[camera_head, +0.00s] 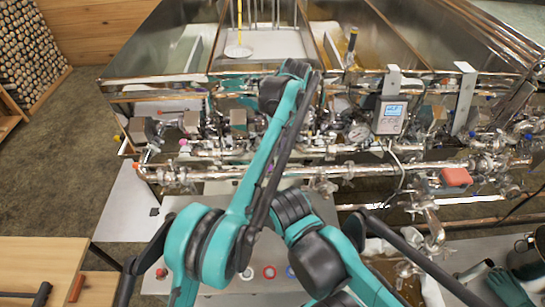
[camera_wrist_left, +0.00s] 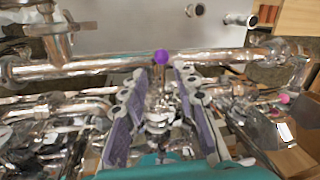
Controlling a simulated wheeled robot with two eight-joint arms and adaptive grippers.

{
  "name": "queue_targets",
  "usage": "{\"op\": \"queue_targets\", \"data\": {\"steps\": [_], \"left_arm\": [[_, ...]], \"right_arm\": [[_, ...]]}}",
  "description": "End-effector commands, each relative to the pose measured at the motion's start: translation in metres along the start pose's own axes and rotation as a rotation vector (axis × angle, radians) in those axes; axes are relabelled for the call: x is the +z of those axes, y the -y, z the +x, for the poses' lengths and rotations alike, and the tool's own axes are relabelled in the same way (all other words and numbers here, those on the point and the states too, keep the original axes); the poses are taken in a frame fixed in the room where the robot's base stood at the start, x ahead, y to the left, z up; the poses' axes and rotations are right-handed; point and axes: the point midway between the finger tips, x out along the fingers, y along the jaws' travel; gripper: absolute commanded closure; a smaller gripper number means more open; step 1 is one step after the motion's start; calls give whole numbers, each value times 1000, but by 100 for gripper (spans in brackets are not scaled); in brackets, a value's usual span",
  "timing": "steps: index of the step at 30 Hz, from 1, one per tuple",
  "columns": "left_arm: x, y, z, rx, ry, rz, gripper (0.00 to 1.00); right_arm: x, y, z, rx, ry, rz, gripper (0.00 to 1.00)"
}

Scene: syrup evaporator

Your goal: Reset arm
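My left arm (camera_head: 270,150) reaches up over the front pipes of the steel evaporator (camera_head: 160,65). Its gripper is hidden behind the arm in the head view. In the left wrist view my left gripper (camera_wrist_left: 161,82) has its two fingers spread apart. A small purple knob (camera_wrist_left: 162,57) shows just past the gap between the fingertips, with metal fittings below it; I cannot tell whether the fingers touch these. My right gripper is not visible in either view.
A long steel pipe (camera_wrist_left: 110,66) crosses close to the left fingertips. Valves and fittings crowd around. A display box (camera_head: 390,116) and a red-orange block (camera_head: 456,177) are to the right. A wooden table (camera_head: 40,262) is at lower left. Floor (camera_head: 60,150) is open at left.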

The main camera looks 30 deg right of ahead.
Motion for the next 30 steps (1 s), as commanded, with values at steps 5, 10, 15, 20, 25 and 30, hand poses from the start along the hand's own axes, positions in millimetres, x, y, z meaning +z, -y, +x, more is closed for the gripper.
{"op": "queue_targets", "data": {"steps": [5,10,15,20,25,30], "left_arm": [[0,0,-12,0,0,0,71],[0,0,-13,0,0,0,71],[0,0,-13,0,0,0,71],[0,0,-13,0,0,0,71],[-5,23,-7,18,-12,-16,71],[-10,98,12,74,-60,-56,71]], "right_arm": [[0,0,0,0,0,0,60],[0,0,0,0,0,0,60],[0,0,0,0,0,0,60],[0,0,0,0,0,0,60],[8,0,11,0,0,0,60],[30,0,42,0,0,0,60]]}}
